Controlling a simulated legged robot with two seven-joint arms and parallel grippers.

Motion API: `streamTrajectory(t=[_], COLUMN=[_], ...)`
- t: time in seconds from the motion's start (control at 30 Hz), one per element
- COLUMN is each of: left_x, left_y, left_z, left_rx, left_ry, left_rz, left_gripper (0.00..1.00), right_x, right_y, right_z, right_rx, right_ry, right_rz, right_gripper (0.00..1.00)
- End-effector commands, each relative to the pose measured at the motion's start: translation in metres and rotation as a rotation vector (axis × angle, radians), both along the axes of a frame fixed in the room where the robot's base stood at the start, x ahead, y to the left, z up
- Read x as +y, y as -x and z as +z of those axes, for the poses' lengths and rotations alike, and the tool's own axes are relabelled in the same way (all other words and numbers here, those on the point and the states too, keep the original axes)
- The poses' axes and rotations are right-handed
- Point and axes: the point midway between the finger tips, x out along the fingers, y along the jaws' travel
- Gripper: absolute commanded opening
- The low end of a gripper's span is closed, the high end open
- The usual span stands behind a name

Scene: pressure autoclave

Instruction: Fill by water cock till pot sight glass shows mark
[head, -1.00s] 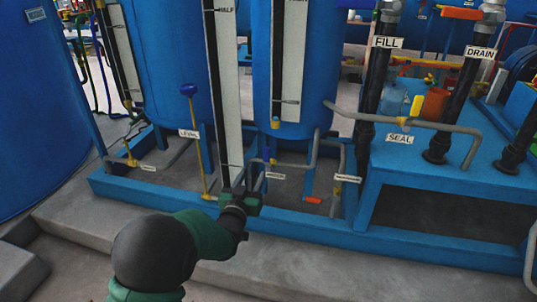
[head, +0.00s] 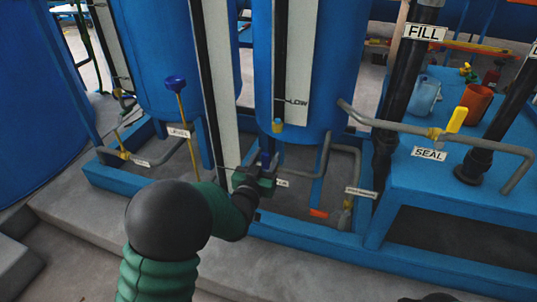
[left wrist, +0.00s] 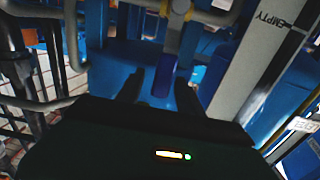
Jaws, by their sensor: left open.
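My left gripper (head: 262,166) is open at the foot of the middle blue tank (head: 305,60), at a small blue handle (head: 272,157). In the left wrist view its two dark fingers (left wrist: 158,88) stand on either side of the blue handle (left wrist: 163,76), which hangs from a yellow fitting. I cannot tell whether they touch it. A small label beside the handle is partly hidden and unreadable. The tank's white gauge strip (head: 308,55) has a black sight column and a LOW mark near its bottom. I cannot make out a water level. My right gripper is not in view.
A long white gauge strip (head: 224,80) stands just left of my gripper. A blue-knobbed yellow rod (head: 185,120) stands further left. Grey pipes, a FILL pipe (head: 408,85) and a yellow SEAL lever (head: 456,120) are at right. A blue base rail (head: 300,243) runs in front.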

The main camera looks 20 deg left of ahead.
Motion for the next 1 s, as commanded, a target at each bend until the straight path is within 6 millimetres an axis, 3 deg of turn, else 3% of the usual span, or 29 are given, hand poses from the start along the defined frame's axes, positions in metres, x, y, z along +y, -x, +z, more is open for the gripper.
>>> streamTrajectory(t=[0.03, 0.37, 1.0], left_x=[0.0002, 0.0004, 0.0003], left_y=[-0.0002, -0.0005, -0.0003], left_z=[-0.0003, -0.0006, -0.0004], left_rx=[0.0, 0.001, 0.001], left_ry=[0.0, 0.0, 0.0], left_rz=[0.0, 0.001, 0.001], left_gripper=[0.44, 0.0, 0.0], right_x=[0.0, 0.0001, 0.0], right_y=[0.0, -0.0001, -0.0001], right_z=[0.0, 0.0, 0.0], right_rx=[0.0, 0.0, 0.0], right_ry=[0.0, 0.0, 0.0], right_rz=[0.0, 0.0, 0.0], right_gripper=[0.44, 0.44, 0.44])
